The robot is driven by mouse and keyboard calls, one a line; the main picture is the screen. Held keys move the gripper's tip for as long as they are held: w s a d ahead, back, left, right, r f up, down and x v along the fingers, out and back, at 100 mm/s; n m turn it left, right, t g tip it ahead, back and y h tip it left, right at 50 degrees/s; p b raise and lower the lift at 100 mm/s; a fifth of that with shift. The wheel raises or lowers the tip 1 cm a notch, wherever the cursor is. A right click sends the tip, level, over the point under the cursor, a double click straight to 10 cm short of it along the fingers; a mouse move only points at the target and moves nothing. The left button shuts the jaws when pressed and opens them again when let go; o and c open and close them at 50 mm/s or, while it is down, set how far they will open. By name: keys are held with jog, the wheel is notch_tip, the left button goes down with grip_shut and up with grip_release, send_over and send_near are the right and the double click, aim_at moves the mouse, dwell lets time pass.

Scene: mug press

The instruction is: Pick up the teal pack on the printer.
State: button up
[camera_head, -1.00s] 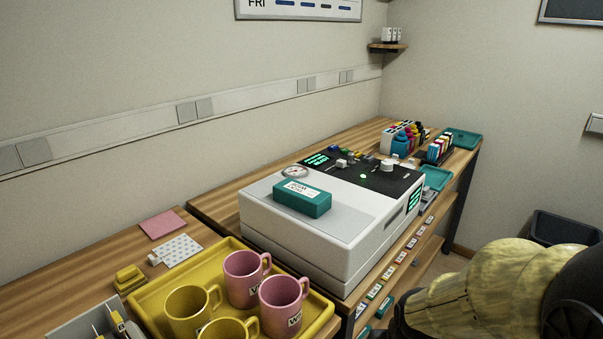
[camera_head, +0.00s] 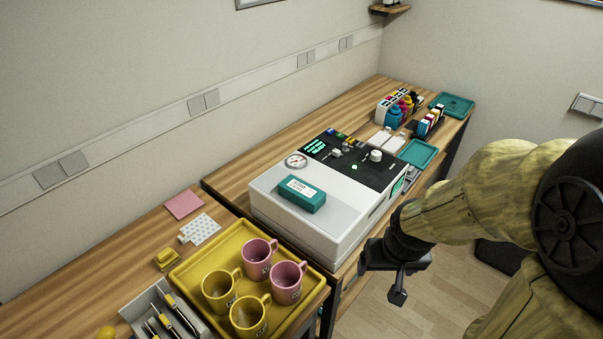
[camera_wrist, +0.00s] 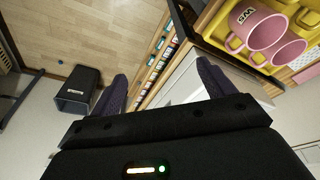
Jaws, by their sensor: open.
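The teal pack (camera_head: 302,194), a small box with a white label, lies flat on top of the white printer (camera_head: 318,228), near its front left. The printer has a dark control panel with a gauge and knobs at its far end. My gripper (camera_head: 398,284) is to the right of the printer, off its side and apart from the pack. It is open and empty. In the wrist view its two dark fingers (camera_wrist: 162,88) are spread wide, with part of the printer's white side between and beyond them. The teal pack does not show in the wrist view.
A yellow tray (camera_head: 188,270) with pink and yellow mugs stands left of the printer; mugs also show in the wrist view (camera_wrist: 258,28). A grey holder with tools (camera_head: 130,316) is at the front left. Ink bottles (camera_head: 393,115) and teal trays (camera_head: 418,153) stand beyond the printer.

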jog(key=w+d+r+n+t+p, duration=0.1)
jog(key=w+r+n+p, duration=0.2)
jog(key=w+r+p, duration=0.65)
jog(key=n+t+y+p, duration=0.3)
jog(key=n+y, duration=0.4)
jog(key=y, duration=0.1)
send_near(310, 192)
jog(key=v, duration=0.5)
jog(key=shift+d+r, duration=0.2)
jog(key=shift+d, duration=0.2)
jog(key=p+x, duration=0.2)
jog(key=x, duration=1)
jog(key=shift+s+a, duration=0.15)
jog(key=shift+s, duration=0.05)
